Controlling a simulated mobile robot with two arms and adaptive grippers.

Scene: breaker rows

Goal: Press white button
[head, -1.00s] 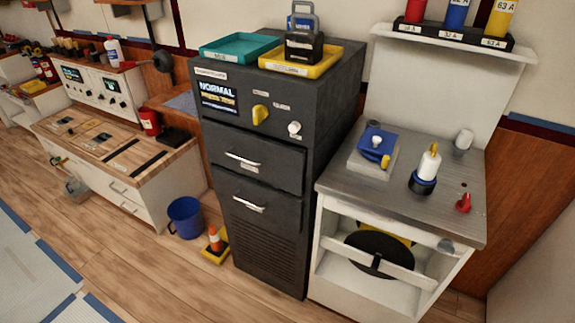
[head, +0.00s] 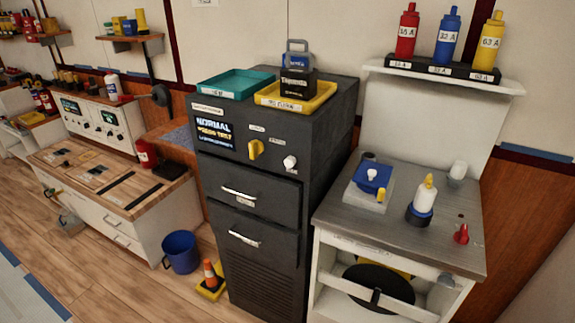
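The white button (head: 290,162) is a round white knob on the front of the dark grey cabinet (head: 261,222), near the upper right of its panel. A yellow knob (head: 255,149) sits to its left. A lit display (head: 214,133) at the panel's upper left reads "NORMAL" with smaller lines below. Small labels are above the knobs, too small to read surely. Neither of my grippers is in the head view.
A teal tray (head: 210,90) and a yellow tray (head: 325,94) are on the cabinet. A steel-topped bench (head: 392,240) adjoins it on the right. A blue bucket (head: 181,252) and an orange cone (head: 209,272) stand on the floor at the left. Wooden floor (head: 110,278) is open in front.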

